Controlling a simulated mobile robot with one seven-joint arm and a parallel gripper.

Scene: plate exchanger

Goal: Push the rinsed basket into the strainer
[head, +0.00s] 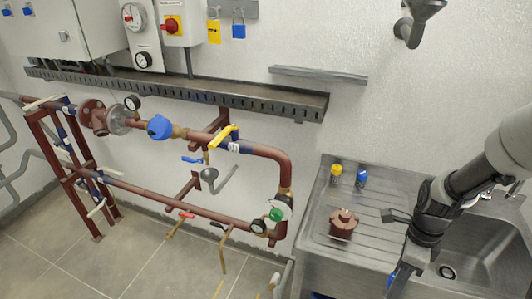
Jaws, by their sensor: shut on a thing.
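My gripper (398,284) hangs low over the left side of the sink, at the bottom edge of the head view, pointing down. Its fingertips are partly cut off by the frame. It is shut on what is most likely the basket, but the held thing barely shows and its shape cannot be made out. The strainer is not clearly identifiable; the pipework (273,152) stands well to the left of my gripper. A brown-red fitting with a knobbed top (343,224) sits upright on the draining board, apart from my gripper.
The steel sink unit (318,250) has a ribbed board at left and a basin (484,256) at right. A yellow item (336,171) and a blue item (362,177) stand at the board's back.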

